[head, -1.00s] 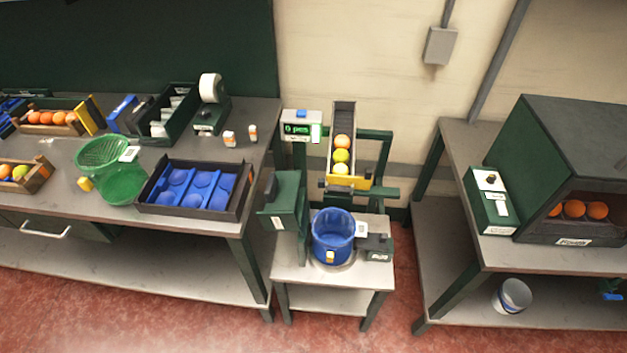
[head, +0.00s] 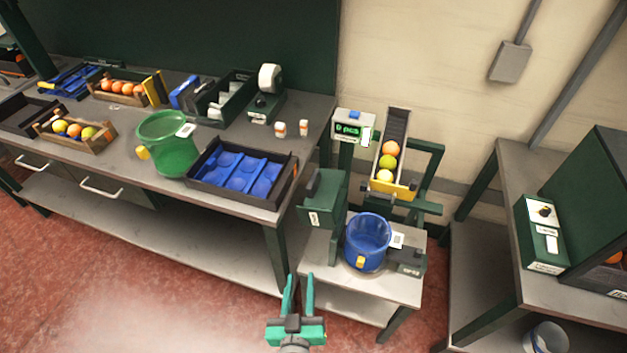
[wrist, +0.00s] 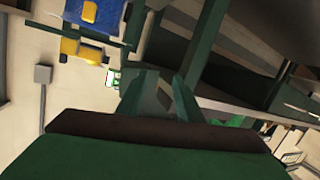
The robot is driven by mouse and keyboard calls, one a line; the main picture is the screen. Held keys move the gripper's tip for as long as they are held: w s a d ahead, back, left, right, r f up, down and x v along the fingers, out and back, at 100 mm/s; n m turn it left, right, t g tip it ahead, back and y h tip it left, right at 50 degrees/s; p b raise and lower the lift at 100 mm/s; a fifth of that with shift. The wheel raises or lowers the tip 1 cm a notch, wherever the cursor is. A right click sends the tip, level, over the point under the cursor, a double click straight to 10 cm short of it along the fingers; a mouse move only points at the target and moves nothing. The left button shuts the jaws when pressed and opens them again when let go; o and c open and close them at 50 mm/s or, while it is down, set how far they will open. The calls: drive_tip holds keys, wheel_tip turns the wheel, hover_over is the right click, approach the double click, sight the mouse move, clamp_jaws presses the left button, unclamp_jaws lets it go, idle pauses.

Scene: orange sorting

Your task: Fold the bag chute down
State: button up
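A green, box-like flap (head: 323,197) with a dark handle and a white label is raised at the left side of the small stand; I take it for the bag chute. Beside it, a sloped dark channel (head: 397,125) holds a few orange and yellow-green fruits behind a yellow gate (head: 392,189). A blue bucket (head: 367,242) stands below, with no fruit visible inside. My gripper (head: 299,278) is at the bottom of the head view, in front of the stand and apart from the flap. Its fingers are open and empty, also in the wrist view (wrist: 160,80).
A counter display (head: 349,127) reads 0 pcs. The left bench holds a green basket (head: 168,145), a black tray with blue inserts (head: 243,169) and fruit crates. A right-hand table carries a green control box (head: 541,232). Red floor is free in front.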

drive_tip(key=w+r+m+h, duration=0.1)
drive_tip(key=w+r+h, duration=0.1)
drive_tip(key=w+r, duration=0.55)
drive_tip(key=m+t+h, duration=0.1)
drive_tip(key=m+h, duration=0.1)
drive_tip(key=h, duration=0.1)
approach(314, 181)
drive_tip(key=f, duration=0.1)
drive_tip(key=x, duration=1)
drive_tip(key=shift+w+a, duration=0.1)
drive_tip(key=shift+a, duration=0.2)
drive_tip(key=shift+w+d, duration=0.25)
drive_tip(key=shift+w, duration=0.15)
clamp_jaws()
